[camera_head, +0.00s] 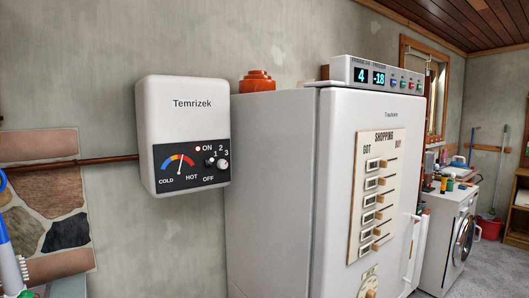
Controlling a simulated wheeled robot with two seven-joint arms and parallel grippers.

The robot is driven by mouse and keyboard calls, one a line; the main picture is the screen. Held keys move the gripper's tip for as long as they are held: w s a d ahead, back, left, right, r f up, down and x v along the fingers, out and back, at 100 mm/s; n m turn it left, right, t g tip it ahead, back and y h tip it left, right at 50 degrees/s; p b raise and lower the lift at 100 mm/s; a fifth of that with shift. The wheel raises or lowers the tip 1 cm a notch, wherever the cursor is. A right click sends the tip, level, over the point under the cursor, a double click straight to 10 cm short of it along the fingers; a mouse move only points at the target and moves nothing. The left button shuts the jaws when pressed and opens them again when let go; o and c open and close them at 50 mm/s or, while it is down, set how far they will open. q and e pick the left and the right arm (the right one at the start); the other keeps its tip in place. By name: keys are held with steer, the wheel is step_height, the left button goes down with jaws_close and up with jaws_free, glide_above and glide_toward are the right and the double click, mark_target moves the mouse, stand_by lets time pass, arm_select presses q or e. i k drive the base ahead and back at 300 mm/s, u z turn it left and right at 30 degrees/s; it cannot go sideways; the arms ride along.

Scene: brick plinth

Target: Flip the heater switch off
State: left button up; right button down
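The heater (183,120) is a white box marked Temrizek, mounted on the wall left of the fridge. Its black panel (190,167) carries a dial with a coloured scale from COLD to HOT, and the needle points about upward. The heater switch (222,164) is a pale round knob at the panel's right, with the marks ON, 1, 2, 3 and OFF around it. Its exact setting is too small to tell. A small pale spot, perhaps a lamp, shows beside ON. Neither of my grippers is in view, and nothing touches the heater or its switch.
A tall white fridge (275,190) with a shopping board (376,196) stands close right of the heater. A copper pipe (105,161) runs along the wall. Stonework (48,205) and a blue-and-white object (8,260) are at the left edge. A washing machine (452,240) stands farther right.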

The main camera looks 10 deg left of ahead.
mark_target(207, 162)
steer(key=z, duration=0.15)
steer(key=i, duration=0.8)
steer(key=u, duration=0.9)
steer(key=i, duration=0.55)
steer(key=u, duration=0.6)
